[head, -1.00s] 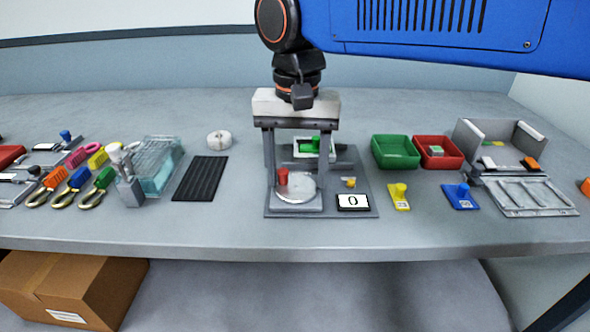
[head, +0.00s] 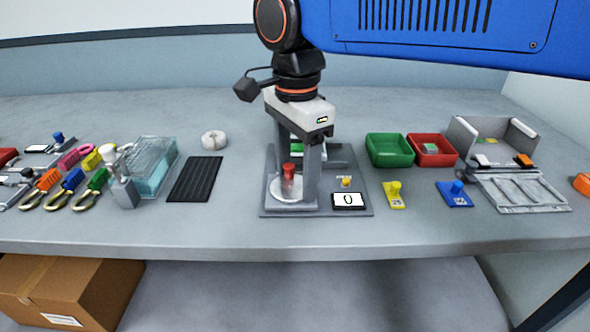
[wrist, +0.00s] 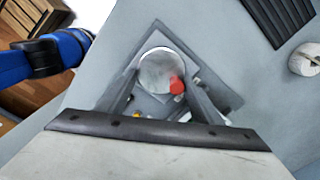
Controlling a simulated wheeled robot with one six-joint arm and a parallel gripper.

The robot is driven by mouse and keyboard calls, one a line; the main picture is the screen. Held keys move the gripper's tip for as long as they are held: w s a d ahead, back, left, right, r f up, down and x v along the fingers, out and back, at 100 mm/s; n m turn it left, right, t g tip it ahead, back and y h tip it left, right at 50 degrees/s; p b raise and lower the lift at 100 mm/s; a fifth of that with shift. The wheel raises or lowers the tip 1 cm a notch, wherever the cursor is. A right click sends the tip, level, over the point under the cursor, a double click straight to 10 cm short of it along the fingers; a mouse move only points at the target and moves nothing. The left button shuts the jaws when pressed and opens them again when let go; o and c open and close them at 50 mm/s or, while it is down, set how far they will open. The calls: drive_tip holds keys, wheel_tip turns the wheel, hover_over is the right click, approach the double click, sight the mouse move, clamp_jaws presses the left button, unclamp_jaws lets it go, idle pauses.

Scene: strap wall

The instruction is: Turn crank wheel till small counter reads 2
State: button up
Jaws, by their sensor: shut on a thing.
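The crank wheel is a pale disc (head: 275,194) on a grey base plate, with an upright red knob (head: 289,172). The small counter (head: 348,200) at the plate's front right reads 0. My gripper (head: 296,180) points down over the wheel and is shut on the red knob; one finger hides the right part of the disc. The wrist view shows the disc (wrist: 158,66) and the red knob (wrist: 176,85) between my fingers. The exact finger contact is hard to see there.
A small yellow part (head: 346,181) sits behind the counter. A black ribbed mat (head: 195,179) lies to the left. A green bin (head: 390,150) and a red bin (head: 433,151) stand to the right, with yellow (head: 395,195) and blue (head: 456,194) knobbed pieces in front.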

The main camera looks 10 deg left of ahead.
sight(295, 188)
drive_tip(key=m, duration=0.3)
drive_tip(key=shift+s+d+m, duration=0.15)
drive_tip(key=shift+m, duration=0.25)
drive_tip(key=m, duration=0.3)
drive_tip(key=shift+s+m, duration=0.15)
drive_tip(key=shift+m, duration=0.15)
drive_tip(key=m, duration=0.6)
drive_tip(key=shift+s, duration=0.3)
drive_tip(key=shift+m, duration=0.3)
drive_tip(key=o, duration=1.1)
drive_tip(key=shift+c, duration=0.2)
wheel_tip(295, 188, up, 17)
drive_tip(key=shift+r, duration=0.2)
